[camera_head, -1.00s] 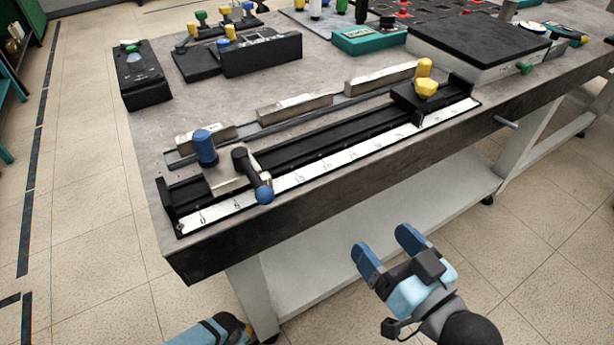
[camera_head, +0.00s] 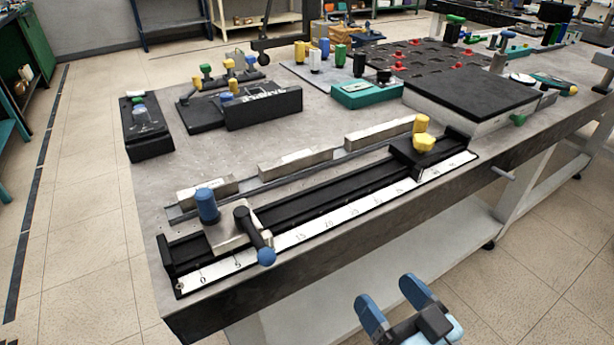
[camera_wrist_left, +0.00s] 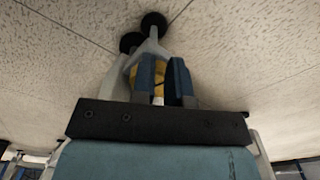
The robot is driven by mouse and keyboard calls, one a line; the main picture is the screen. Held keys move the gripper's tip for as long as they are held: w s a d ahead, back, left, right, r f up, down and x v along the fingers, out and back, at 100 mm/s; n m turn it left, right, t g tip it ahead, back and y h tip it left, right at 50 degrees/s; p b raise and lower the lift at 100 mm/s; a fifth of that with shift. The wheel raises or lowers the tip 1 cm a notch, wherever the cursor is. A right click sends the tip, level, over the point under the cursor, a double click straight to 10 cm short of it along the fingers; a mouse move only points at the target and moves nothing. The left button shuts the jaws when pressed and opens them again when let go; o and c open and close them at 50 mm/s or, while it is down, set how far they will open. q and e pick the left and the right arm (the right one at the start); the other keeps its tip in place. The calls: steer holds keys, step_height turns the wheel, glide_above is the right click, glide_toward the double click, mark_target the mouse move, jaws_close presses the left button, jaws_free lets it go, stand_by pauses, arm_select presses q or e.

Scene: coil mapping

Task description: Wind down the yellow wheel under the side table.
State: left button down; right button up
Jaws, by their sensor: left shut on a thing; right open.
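In the left wrist view a yellow piece (camera_wrist_left: 158,88), which looks like the yellow wheel, shows between the blue fingers of my left gripper (camera_wrist_left: 163,82). The fingers are closed around it and hide most of it. Pale table legs (camera_wrist_left: 118,78) with black casters (camera_wrist_left: 153,22) show just beyond the fingers. The head view does not show the yellow wheel or my left gripper. My right gripper (camera_head: 392,302) is open and empty, in front of the long bench (camera_head: 345,245).
The bench carries a black rail with a white scale (camera_head: 330,226), a blue knob (camera_head: 207,205), a blue-tipped lever (camera_head: 265,256) and a yellow knob (camera_head: 424,144). A black flat-topped unit (camera_head: 470,100) stands further right. The tiled floor (camera_head: 90,220) at left is clear.

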steer(key=r+p, duration=0.1)
steer(key=p, duration=0.1)
steer(key=d+r+h+p, duration=0.1)
steer(key=p, duration=0.2)
steer(key=shift+r+m+t, duration=0.3)
